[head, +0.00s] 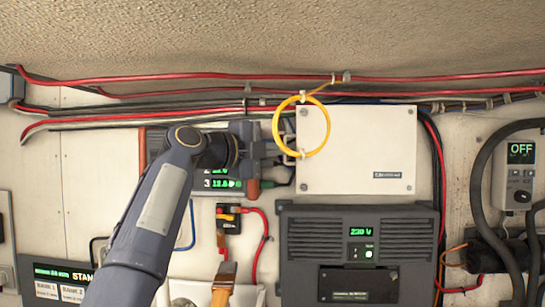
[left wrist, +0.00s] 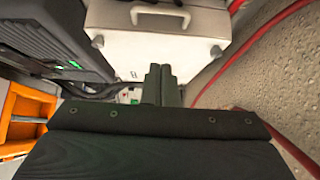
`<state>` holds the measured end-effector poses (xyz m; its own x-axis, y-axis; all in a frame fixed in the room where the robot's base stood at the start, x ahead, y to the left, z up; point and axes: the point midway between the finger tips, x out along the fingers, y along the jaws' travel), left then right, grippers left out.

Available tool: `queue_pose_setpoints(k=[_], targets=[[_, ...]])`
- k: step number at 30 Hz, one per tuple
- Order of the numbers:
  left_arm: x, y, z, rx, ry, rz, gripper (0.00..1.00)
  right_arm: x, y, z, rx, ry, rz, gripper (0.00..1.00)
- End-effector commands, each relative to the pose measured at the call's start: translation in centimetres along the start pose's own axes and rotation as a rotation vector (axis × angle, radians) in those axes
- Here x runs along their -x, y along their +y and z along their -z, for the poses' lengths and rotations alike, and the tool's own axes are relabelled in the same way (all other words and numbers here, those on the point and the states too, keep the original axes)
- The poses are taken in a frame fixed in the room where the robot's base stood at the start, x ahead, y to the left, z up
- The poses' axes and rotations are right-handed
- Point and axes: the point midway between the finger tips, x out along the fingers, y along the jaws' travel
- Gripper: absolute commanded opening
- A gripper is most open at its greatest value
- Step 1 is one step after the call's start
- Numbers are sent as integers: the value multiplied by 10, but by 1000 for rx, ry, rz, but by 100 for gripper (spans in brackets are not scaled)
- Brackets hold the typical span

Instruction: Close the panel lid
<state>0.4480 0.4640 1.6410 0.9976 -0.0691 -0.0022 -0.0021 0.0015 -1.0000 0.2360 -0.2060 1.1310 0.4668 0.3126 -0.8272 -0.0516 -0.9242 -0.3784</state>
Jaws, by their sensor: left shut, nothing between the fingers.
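The white panel box with its flat lid (head: 368,150) is on the wall right of centre in the head view. The lid face has corner screws and a small dark label; whether it is fully seated cannot be told. My left gripper (head: 280,155) is at the box's left edge, pointing right. In the left wrist view, its fingers (left wrist: 161,84) are together, empty, in front of the white box (left wrist: 160,52). That box face shows a pale handle (left wrist: 160,15) and two screws. Contact between fingertips and box cannot be told. My right gripper is not in view.
A yellow cable loop (head: 301,153) hangs over the box's upper left corner. Red and black cables (head: 230,76) run above. A dark inverter (head: 310,242) sits below the box, and a display unit (head: 221,184) is behind my gripper. Thick black hoses (head: 478,185) are at right.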

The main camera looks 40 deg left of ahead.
Motion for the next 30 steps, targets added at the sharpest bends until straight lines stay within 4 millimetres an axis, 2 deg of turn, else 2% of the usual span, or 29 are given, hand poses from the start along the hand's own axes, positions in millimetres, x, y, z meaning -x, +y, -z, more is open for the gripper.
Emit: queue_pose_setpoints(k=[1,6,13,18,30], targets=[[5,3,10,-3,4,5,0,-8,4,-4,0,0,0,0],[47,4,-6,-2,-7,2,0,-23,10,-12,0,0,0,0],[87,1,-15,0,-6,0,0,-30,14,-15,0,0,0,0],[99,0,-17,0,-3,0,0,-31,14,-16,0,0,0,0],[101,-1,-16,-1,1,1,0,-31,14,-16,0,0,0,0]])
